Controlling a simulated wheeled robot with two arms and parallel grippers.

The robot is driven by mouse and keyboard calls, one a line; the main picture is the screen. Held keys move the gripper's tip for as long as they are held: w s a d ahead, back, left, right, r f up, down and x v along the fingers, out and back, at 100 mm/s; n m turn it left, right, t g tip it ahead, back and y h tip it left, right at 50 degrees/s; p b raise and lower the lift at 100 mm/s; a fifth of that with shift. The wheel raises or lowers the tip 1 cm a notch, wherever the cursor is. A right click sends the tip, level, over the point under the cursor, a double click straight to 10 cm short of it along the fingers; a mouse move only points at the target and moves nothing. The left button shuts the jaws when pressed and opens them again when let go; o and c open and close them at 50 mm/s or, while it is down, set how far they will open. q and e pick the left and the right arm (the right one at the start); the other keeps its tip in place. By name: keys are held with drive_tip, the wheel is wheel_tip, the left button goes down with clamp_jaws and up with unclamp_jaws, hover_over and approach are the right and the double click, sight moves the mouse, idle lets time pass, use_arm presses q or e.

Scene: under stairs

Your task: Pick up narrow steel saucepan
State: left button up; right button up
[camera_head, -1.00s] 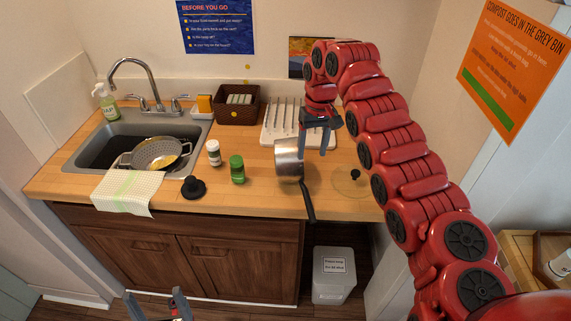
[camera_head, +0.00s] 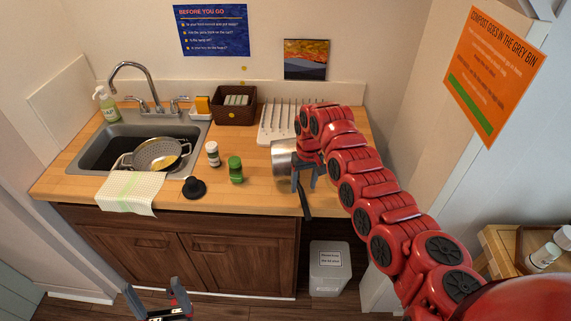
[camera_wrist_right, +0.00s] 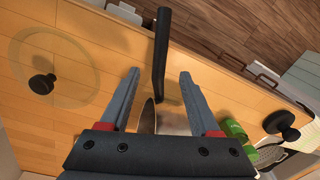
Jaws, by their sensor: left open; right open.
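The narrow steel saucepan (camera_head: 282,160) stands on the wooden counter in the head view, right of the green-lidded jar. Its black handle (camera_head: 304,201) points toward the counter's front edge; the handle also shows in the right wrist view (camera_wrist_right: 161,52). My right gripper (camera_head: 303,186) is open, low over the handle side of the pan. In the right wrist view its two fingers (camera_wrist_right: 157,85) are on either side of the pan's rim and handle base. I cannot tell whether they touch it. My left gripper (camera_head: 161,296) is open and empty, in front of the cabinet.
A green jar (camera_head: 236,170), a white jar (camera_head: 213,154) and a black lid (camera_head: 194,187) stand left of the pan. A dish rack (camera_head: 276,124) is behind it. A glass lid (camera_wrist_right: 55,66) lies on the counter. A bin (camera_head: 329,268) is below.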

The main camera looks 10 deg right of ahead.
sight(303, 195)
drive_tip(key=f+p, duration=0.1)
drive_tip(key=f, duration=0.1)
drive_tip(key=f+p, duration=0.1)
drive_tip(key=f, duration=0.1)
drive_tip(key=shift+s, duration=0.4)
drive_tip(key=shift+f, duration=0.3)
drive_tip(key=shift+w, duration=0.1)
drive_tip(key=shift+c, duration=0.4)
clamp_jaws()
